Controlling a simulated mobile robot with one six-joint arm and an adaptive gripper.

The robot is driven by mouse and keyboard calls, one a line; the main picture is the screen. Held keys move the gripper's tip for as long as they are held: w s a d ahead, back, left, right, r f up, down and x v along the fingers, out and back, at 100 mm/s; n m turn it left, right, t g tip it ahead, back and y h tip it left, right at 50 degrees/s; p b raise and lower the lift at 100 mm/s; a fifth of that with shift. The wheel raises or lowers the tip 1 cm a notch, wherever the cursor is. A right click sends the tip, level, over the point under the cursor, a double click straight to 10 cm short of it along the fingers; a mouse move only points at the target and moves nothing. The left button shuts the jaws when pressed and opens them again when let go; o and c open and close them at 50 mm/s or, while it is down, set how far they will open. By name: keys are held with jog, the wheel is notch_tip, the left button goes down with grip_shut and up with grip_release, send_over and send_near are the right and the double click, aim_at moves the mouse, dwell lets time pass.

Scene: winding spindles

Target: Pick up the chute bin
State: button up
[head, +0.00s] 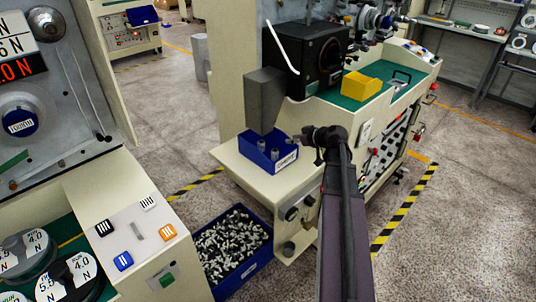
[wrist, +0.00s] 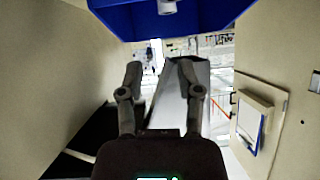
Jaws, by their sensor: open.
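The chute bin is a small blue open bin (head: 284,161) with a white label, on the cream ledge of the winding machine, under the mouth of a grey chute (head: 264,98). Several grey cylindrical parts stand in it. My gripper (head: 309,136) is at the bin's right side, near its rim; touching or apart I cannot tell. In the wrist view my gripper (wrist: 160,74) is open, with nothing between its two fingers.
A large blue crate (head: 257,265) full of small metal parts stands on the floor below the ledge. A cream console with coloured buttons (head: 135,232) is at left. Grey floor (head: 460,220) is open at right.

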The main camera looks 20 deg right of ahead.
jog(key=t, duration=0.2)
send_near(288, 137)
notch_tip(288, 137, up, 2)
jog(key=w, duration=0.1)
jog(key=shift+a+r+h+b, duration=0.1)
jog(key=shift+a+h+b, duration=0.15)
jog(key=shift+h+b, duration=0.05)
jog(key=shift+w, duration=0.1)
jog(key=shift+b+x, duration=1.65)
jog(key=shift+x, duration=2.7)
jog(key=shift+f, duration=0.25)
jog(key=shift+b+x, duration=1.1)
jog(key=shift+x, duration=1.35)
jog(key=shift+f, duration=0.15)
grip_shut()
